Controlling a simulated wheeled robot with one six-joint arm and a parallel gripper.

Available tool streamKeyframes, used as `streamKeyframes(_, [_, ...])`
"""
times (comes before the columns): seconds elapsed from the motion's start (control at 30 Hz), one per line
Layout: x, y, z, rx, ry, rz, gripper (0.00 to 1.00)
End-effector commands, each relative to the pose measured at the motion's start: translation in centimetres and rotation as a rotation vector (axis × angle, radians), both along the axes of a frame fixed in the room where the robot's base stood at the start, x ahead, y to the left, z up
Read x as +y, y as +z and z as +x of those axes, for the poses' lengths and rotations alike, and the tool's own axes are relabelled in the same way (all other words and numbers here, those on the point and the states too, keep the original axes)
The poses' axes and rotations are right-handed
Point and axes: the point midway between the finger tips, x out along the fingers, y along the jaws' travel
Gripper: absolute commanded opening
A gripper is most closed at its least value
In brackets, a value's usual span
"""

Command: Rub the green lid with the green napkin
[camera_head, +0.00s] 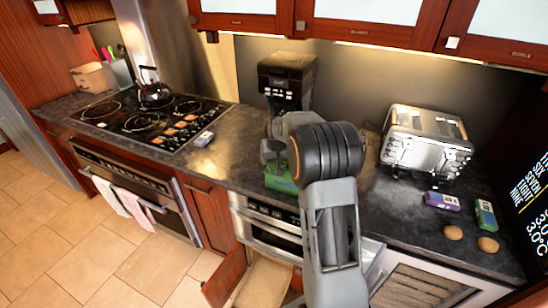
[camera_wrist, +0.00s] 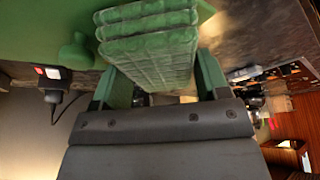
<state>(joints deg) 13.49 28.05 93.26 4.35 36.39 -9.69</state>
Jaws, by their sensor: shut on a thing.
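The green napkin (camera_wrist: 150,40) is a folded, layered, quilted bundle in the wrist view. My gripper (camera_wrist: 160,75) is shut on it, with a green finger on each side. The green lid (camera_wrist: 40,22) is a smooth green surface with a rounded knob, behind and to the left of the napkin in the wrist view. I cannot tell whether napkin and lid touch. In the head view, a green patch (camera_head: 280,183) shows on the counter below my gripper, largely hidden by my arm; I cannot tell lid from napkin there.
A black coffee maker (camera_head: 287,80) stands behind my gripper. A silver toaster (camera_head: 424,140) is to the right, with small boxes (camera_head: 442,201) and round brown items (camera_head: 488,244) in front. A stove with a kettle (camera_head: 155,92) is left. A drawer (camera_head: 262,280) is open below.

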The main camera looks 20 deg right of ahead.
Motion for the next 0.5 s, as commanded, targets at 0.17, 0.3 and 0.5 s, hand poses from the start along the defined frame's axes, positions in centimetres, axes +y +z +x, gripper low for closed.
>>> streamKeyframes(0.17, [0.0,-0.2,0.0,0.0,0.0,0.0,0.49])
streamKeyframes(0.3, [-0.6,-0.3,-0.5,0.0,-0.003,0.0,0.49])
streamKeyframes(0.5, [-1.9,-0.3,-1.9,0.0,-0.002,0.0,0.49])
